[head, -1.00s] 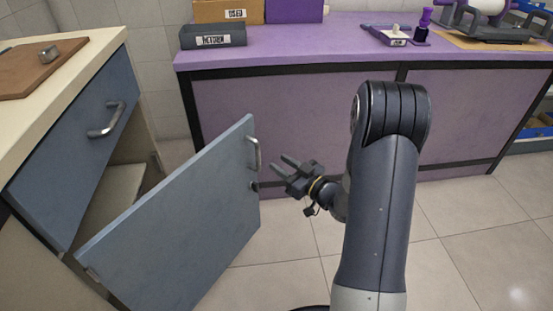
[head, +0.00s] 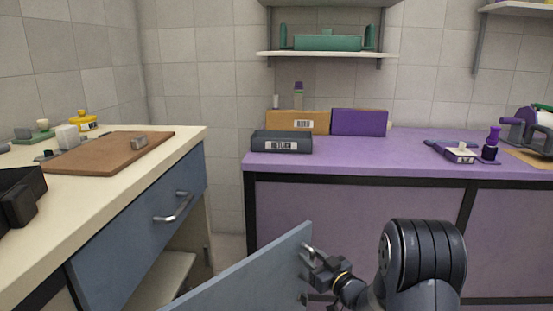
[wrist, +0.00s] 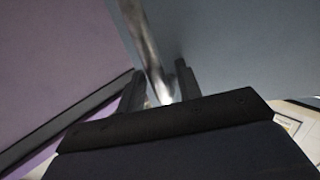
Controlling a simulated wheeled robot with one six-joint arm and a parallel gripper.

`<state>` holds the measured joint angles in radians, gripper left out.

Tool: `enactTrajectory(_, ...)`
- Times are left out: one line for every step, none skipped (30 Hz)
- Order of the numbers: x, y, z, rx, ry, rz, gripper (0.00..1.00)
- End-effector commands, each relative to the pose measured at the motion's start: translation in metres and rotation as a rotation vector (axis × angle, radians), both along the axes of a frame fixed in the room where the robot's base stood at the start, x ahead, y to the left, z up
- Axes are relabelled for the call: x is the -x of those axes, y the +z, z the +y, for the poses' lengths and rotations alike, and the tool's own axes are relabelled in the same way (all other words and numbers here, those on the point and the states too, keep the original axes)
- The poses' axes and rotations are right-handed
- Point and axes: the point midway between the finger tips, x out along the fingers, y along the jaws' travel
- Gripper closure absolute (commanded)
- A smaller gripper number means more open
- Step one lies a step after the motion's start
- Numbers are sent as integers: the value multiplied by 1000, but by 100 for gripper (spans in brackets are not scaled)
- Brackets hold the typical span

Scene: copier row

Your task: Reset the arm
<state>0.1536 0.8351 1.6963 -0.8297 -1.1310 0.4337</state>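My gripper (head: 312,262) is low in the head view, beside the metal handle (head: 306,247) of the open blue-grey cabinet door (head: 262,273). In the wrist view my gripper (wrist: 158,84) shows two dark fingers apart. The door handle (wrist: 146,40) runs into the gap between them in the picture. I cannot tell whether the fingers touch it. The door (wrist: 240,45) fills the upper right there. My gripper holds nothing that I can see. The lower part of the door is cut off by the head view's bottom edge.
A cream counter (head: 120,205) with a drawer handle (head: 174,207) and a brown board (head: 105,155) is at left. A purple counter (head: 380,155) stands behind, with a dark "RETURN" box (head: 281,142). Shelves (head: 320,53) hang above.

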Motion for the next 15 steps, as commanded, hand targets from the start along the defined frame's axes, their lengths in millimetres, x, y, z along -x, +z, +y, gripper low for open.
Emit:
enactTrajectory(6,0,-5,-1,-15,2,67)
enactTrajectory(10,-1,-8,-1,-24,3,67)
enactTrajectory(14,-1,-11,-2,-33,4,67)
enactTrajectory(17,-1,-13,-2,-40,3,67)
enactTrajectory(19,0,-15,-1,-45,2,67)
enactTrajectory(22,0,-17,-2,-51,2,67)
enactTrajectory(24,0,-18,-2,-55,2,67)
enactTrajectory(25,0,-19,-1,-59,2,67)
enactTrajectory(27,0,-20,-2,-62,1,67)
enactTrajectory(28,0,-21,-1,-65,2,67)
enactTrajectory(28,0,-22,-1,-66,2,67)
enactTrajectory(29,0,-22,0,-68,1,67)
enactTrajectory(29,0,-22,0,-69,1,67)
enactTrajectory(29,0,-22,0,-69,1,67)
enactTrajectory(29,0,-22,-1,-69,0,67)
